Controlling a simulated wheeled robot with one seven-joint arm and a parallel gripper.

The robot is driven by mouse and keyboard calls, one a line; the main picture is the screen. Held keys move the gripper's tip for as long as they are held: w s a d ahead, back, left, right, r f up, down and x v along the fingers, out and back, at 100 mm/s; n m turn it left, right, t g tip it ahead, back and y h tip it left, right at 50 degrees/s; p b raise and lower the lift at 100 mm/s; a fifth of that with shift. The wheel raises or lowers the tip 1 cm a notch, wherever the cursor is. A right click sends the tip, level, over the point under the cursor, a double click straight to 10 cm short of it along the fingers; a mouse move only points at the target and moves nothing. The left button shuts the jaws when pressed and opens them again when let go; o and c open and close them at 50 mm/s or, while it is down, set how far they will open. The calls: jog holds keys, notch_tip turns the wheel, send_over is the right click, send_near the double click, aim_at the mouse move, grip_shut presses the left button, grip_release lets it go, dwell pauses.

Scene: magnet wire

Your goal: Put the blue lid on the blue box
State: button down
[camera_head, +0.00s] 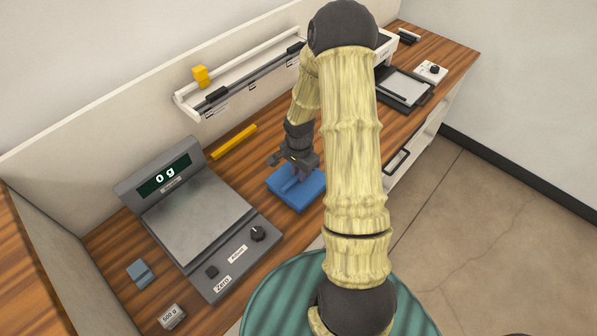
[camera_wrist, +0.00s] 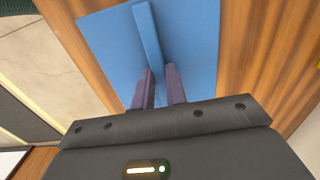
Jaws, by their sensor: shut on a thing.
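The blue lid (camera_wrist: 190,38) fills the upper part of the wrist view as a flat blue plate with a raised bar-shaped handle (camera_wrist: 148,32). My gripper (camera_wrist: 162,82) has its two fingers on either side of the near end of this handle and is shut on it. In the head view my gripper (camera_head: 296,170) points down at a blue, flat, square shape (camera_head: 302,197) on the wooden worktop, left of my arm. I cannot tell the blue box apart from the lid there; the gripper and arm hide part of the blue shape.
A scale (camera_head: 195,220) reading 0 g stands to the left, with a small blue-grey block (camera_head: 141,273) and a 500 g weight (camera_head: 172,317) beside it. A yellow bar (camera_head: 234,142) lies behind. A black-framed tray (camera_head: 405,88) is back right.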

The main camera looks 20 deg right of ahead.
jog(key=shift+f, duration=0.25)
jog(key=c, duration=1.3)
grip_release()
jog(key=shift+c, duration=0.2)
notch_tip(320, 180, up, 6)
jog(key=p, duration=0.5)
jog(key=shift+w+r, duration=0.1)
jog(key=shift+r, duration=0.15)
jog(key=shift+r+p, duration=0.55)
jog(key=shift+r, duration=0.25)
jog(key=shift+d, duration=0.1)
jog(key=shift+s+f, duration=0.1)
jog(key=shift+s, duration=0.1)
